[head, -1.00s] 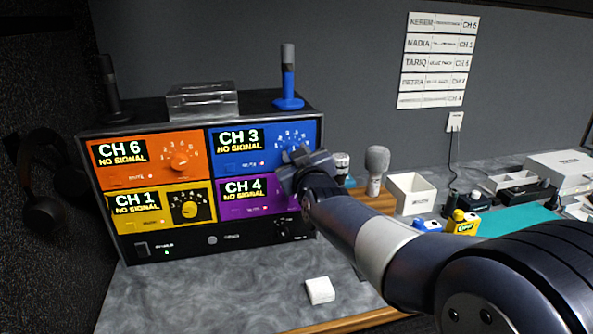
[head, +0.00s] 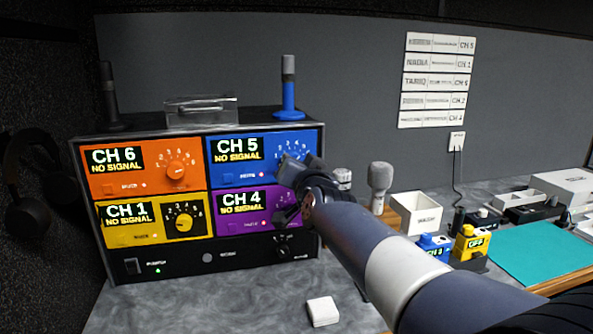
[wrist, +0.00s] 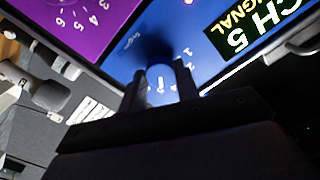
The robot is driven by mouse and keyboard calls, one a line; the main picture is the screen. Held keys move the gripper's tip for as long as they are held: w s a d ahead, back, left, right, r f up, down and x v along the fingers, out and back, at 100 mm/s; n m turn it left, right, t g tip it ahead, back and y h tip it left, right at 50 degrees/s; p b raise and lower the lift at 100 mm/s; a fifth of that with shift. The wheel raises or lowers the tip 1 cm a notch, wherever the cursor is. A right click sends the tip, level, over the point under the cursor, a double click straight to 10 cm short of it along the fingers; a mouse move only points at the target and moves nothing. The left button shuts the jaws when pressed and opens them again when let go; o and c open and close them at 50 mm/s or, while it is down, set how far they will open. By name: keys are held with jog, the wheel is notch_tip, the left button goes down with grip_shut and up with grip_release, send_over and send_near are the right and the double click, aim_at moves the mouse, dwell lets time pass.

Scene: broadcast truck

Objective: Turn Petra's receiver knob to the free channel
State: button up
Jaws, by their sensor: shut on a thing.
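The receiver rack (head: 180,265) has four coloured panels. The blue panel (head: 222,178) at upper right reads CH 5 NO SIGNAL. The orange panel (head: 120,188) reads CH 6, the yellow panel (head: 150,238) CH 1 and the purple panel (head: 235,226) CH 4, all NO SIGNAL. My gripper (head: 297,168) is at the right side of the blue panel. In the wrist view, my gripper (wrist: 158,92) is shut on the blue knob (wrist: 160,82), with a finger on each side. The head view hides this knob behind my gripper.
Wall cards (head: 437,82) list channels CH 5, 1, 6, 2 and 4. A blue microphone (head: 288,90) and clear box (head: 201,111) stand on the rack. A grey microphone (head: 380,183) and white bin (head: 416,216) stand to the right. A small white box (head: 323,311) lies in front.

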jog(key=shift+m, duration=0.6)
jog(key=o, duration=1)
jog(key=shift+c, duration=0.2)
jog(key=shift+s, duration=0.1)
jog(key=v, duration=1)
jog(key=shift+s+p, duration=0.3)
jog(key=shift+p, duration=0.05)
jog(key=shift+w, duration=0.1)
jog(key=x, duration=1)
jog(key=shift+w+b, duration=0.35)
jog(key=shift+b, duration=0.1)
jog(key=shift+s, duration=0.1)
